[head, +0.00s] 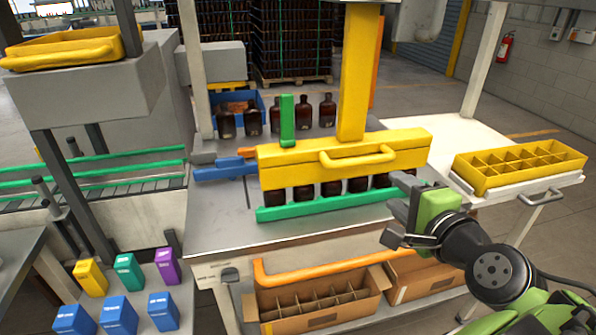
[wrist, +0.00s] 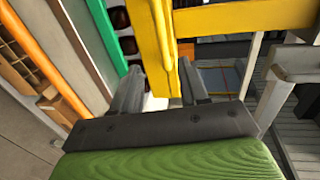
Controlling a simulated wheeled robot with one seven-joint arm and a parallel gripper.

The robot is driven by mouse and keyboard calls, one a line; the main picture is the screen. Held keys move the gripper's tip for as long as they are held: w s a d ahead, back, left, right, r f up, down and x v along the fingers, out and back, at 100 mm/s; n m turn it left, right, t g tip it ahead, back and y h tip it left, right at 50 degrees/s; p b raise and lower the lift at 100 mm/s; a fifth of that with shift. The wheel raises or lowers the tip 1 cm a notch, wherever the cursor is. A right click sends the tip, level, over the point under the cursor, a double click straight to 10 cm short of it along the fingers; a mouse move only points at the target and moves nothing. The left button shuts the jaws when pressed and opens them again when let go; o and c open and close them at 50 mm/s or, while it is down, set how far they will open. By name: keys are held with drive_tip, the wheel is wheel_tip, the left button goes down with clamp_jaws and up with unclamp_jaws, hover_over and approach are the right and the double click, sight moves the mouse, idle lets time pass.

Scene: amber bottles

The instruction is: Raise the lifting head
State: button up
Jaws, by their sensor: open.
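The yellow lifting head (head: 290,173) is low over a row of amber bottles (head: 305,193), whose lower parts show below it. A yellow handle (head: 357,159) sticks out from its front, and a yellow column (head: 358,75) rises above it. My gripper (head: 398,208) is open in front of the head's right part, right of and lower than the handle in the head view. In the wrist view a yellow bar (wrist: 152,35) lies between the open fingers (wrist: 158,70) in the picture; I cannot tell whether they touch it.
A green rail (head: 320,207) runs before the bottles. A yellow divided tray (head: 520,165) stands at right. Several more bottles (head: 328,110) stand behind the head.

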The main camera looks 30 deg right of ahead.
sight(364, 163)
drive_tip(key=x, duration=1.5)
drive_tip(key=shift+w+d+p, duration=0.15)
drive_tip(key=shift+w+p, duration=0.1)
drive_tip(key=shift+p, duration=0.1)
clamp_jaws()
